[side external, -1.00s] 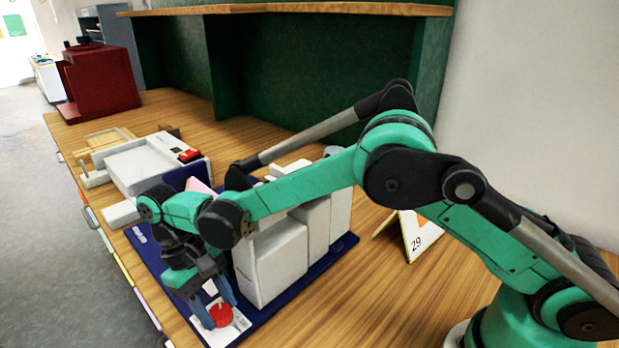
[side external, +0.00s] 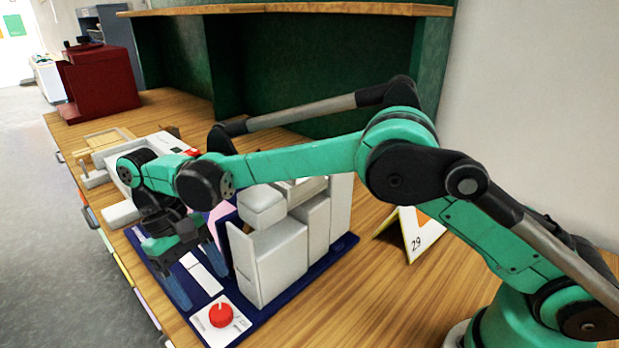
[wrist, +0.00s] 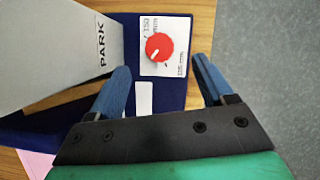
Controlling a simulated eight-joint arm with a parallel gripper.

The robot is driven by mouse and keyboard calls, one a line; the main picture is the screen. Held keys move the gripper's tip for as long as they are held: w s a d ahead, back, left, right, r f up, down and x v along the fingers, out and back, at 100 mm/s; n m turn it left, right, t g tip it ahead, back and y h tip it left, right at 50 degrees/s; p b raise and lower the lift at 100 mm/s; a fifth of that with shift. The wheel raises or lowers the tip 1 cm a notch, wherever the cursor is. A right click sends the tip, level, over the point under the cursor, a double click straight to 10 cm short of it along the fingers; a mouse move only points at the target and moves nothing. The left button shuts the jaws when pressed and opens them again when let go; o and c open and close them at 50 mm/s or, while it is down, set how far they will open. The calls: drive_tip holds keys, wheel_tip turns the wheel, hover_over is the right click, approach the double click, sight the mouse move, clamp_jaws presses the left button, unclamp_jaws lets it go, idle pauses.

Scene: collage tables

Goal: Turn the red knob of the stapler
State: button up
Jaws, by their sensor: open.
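The stapler is a light grey machine (side external: 283,262) on a dark blue base (side external: 325,262), at the front of the wooden table. Its red knob (side external: 221,314) sits on a white dial plate (side external: 240,324) at the base's front end. In the wrist view the red knob (wrist: 159,47) shows a white pointer mark and lies ahead, between the lines of the two fingers. My gripper (side external: 200,276) is open and empty, with blue fingers spread, above the base and behind the knob, apart from it. The wrist view shows my gripper (wrist: 165,82) with nothing between its fingers.
The grey body stands close beside my gripper. A card marked 29 (side external: 417,236) stands to the right. Another light-coloured device (side external: 100,188) and a dark red machine (side external: 100,82) stand farther back. The table's left edge drops to the floor.

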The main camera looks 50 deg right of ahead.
sight(219, 312)
drive_tip(key=shift+w+r, duration=0.15)
drive_tip(key=shift+r, duration=0.2)
drive_tip(key=n, duration=0.2)
drive_tip(key=n+t+h, duration=0.1)
drive_tip(key=s+a+n, duration=0.1)
drive_tip(key=n, duration=0.1)
drive_tip(key=shift+s+f+n+h, duration=0.1)
drive_tip(key=shift+f+n+h, duration=0.05)
drive_tip(key=shift+n+h, duration=0.15)
drive_tip(key=n, duration=0.2)
drive_tip(key=n+t, duration=0.1)
drive_tip(key=shift+s+a+h, duration=0.25)
drive_tip(key=shift+a+h, duration=0.05)
drive_tip(key=shift+h, duration=0.1)
drive_tip(key=n, duration=0.1)
drive_tip(key=n+t, duration=0.1)
drive_tip(key=n, duration=0.1)
drive_tip(key=n+h, duration=0.1)
drive_tip(key=shift+s+a+n+t, duration=0.25)
drive_tip(key=shift+s+n+t, duration=0.05)
drive_tip(key=shift+n, duration=0.1)
drive_tip(key=shift+x, duration=2.7)
clamp_jaws()
